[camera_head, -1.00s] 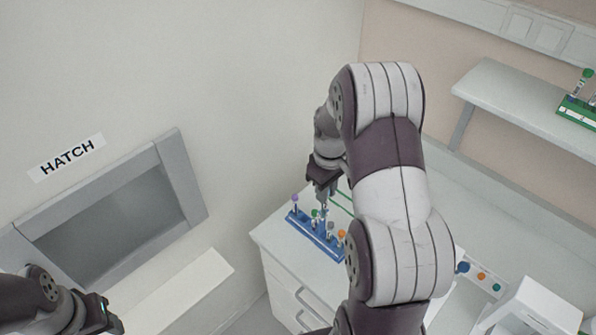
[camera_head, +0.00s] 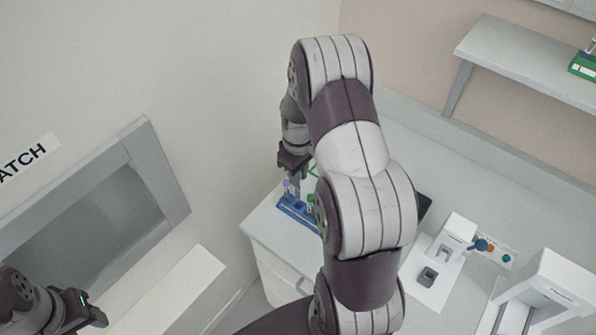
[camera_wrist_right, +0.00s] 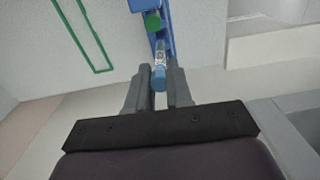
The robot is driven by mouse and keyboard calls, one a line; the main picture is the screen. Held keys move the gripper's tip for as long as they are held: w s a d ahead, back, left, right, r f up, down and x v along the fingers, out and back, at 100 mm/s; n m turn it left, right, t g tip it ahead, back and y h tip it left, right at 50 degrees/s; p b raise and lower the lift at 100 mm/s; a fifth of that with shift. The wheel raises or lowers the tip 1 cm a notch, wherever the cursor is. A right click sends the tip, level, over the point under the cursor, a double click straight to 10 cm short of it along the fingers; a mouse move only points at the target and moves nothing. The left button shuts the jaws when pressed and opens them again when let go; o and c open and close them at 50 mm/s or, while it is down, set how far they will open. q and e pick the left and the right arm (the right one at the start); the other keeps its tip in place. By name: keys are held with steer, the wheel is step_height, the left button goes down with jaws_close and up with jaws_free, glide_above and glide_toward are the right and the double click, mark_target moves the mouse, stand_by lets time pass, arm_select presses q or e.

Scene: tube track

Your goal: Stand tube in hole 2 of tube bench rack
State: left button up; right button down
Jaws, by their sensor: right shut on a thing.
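My right gripper (camera_head: 297,188) is over the blue tube rack (camera_head: 284,207) on the bench. In the right wrist view the gripper (camera_wrist_right: 160,82) is shut on a blue-capped tube (camera_wrist_right: 158,77). The blue rack (camera_wrist_right: 170,42) lies just beyond it. A green-capped tube (camera_wrist_right: 152,21) stands in the rack; its cap also shows in the head view (camera_head: 310,199). A purple-capped tube (camera_head: 287,185) stands at the rack's left end. My arm hides the rack's right part. Whether the held tube is inside a hole, and which hole, I cannot tell. My left gripper (camera_head: 88,309) is at lower left, its jaws unclear.
The hatch (camera_head: 105,222) is in the left wall with a pale ledge (camera_head: 185,285) below. White devices (camera_head: 455,235) stand on the bench at right. A shelf (camera_head: 510,65) holds a green rack (camera_head: 584,66). A green outline (camera_wrist_right: 90,45) lies beside the blue rack.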

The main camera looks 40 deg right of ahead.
steer(key=shift+s+f+b, duration=0.2)
steer(key=shift+f+b, duration=0.2)
steer(key=shift+f, duration=0.45)
arm_select(q)
steer(key=shift+s+f, duration=0.15)
steer(key=shift+f, duration=0.5)
arm_select(e)
steer(key=shift+f, duration=0.35)
steer(key=shift+f, duration=0.15)
arm_select(q)
steer(key=shift+f, duration=0.3)
arm_select(e)
steer(key=shift+f, duration=0.45)
arm_select(q)
steer(key=shift+f+b, duration=0.15)
steer(key=shift+b, duration=0.2)
arm_select(e)
steer(key=shift+f, duration=0.2)
arm_select(q)
steer(key=shift+f, duration=0.25)
arm_select(e)
steer(key=shift+f, duration=0.45)
